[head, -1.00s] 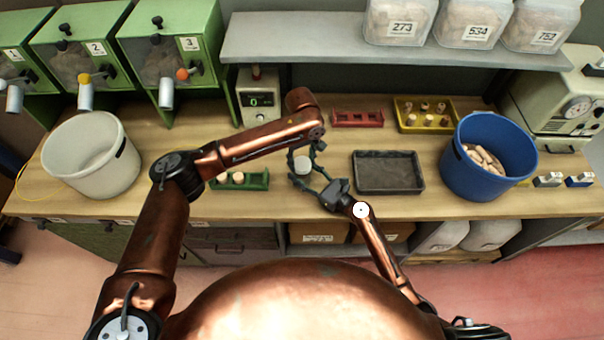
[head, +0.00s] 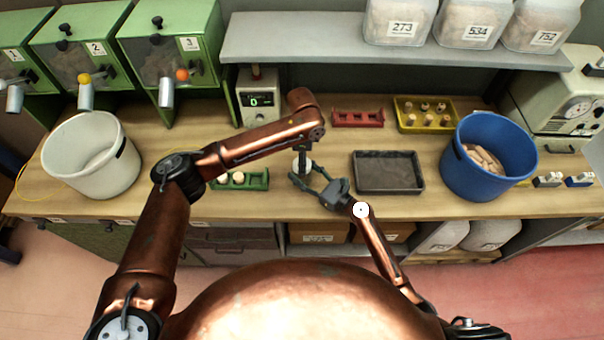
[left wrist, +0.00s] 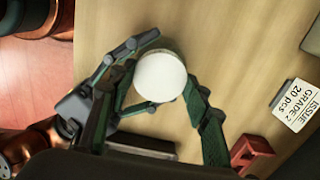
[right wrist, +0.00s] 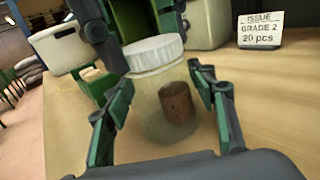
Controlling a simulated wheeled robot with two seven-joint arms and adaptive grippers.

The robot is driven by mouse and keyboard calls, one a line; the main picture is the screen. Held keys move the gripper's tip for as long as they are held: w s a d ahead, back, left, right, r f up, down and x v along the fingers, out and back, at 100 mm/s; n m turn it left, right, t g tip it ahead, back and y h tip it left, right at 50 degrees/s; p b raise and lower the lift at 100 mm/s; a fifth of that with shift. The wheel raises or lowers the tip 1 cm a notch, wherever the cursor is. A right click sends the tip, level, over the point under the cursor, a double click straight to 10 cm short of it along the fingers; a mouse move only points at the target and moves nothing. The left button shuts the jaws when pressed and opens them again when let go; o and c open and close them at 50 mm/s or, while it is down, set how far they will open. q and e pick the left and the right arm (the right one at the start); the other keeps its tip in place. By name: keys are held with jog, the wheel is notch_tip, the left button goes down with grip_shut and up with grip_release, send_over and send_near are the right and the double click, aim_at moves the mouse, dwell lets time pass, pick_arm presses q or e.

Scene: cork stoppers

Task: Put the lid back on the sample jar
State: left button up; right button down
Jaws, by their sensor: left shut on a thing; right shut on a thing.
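The sample jar (right wrist: 160,112) is clear and upright on the bench, with one brown cork (right wrist: 177,103) inside. The white lid (right wrist: 154,53) sits level at the jar's mouth; I cannot tell how tightly. It shows round from above in the left wrist view (left wrist: 160,76). My left gripper (head: 303,160) reaches down from above and is shut on the lid, with fingers on opposite sides. My right gripper (head: 309,179) comes from the front right and is shut around the jar's body (right wrist: 160,88). In the head view, the grippers hide most of the jar.
A green rack with corks (head: 240,181) stands left of the jar, a dark tray (head: 388,188) right. A red rack (head: 358,118) and yellow tray (head: 425,127) lie behind. A white bucket (head: 90,165) and blue bucket (head: 485,165) stand farther out. A grey shelf (head: 390,48) overhangs the back.

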pick_arm(q)
jog(key=m, duration=0.4)
pick_arm(e)
jog(key=shift+f, duration=0.1)
pick_arm(q)
jog(key=m, duration=0.5)
jog(key=o, duration=1.4)
jog(key=shift+c, duration=0.2)
notch_tip(320, 180, up, 12)
pick_arm(e)
jog(key=c, duration=0.8)
grip_release()
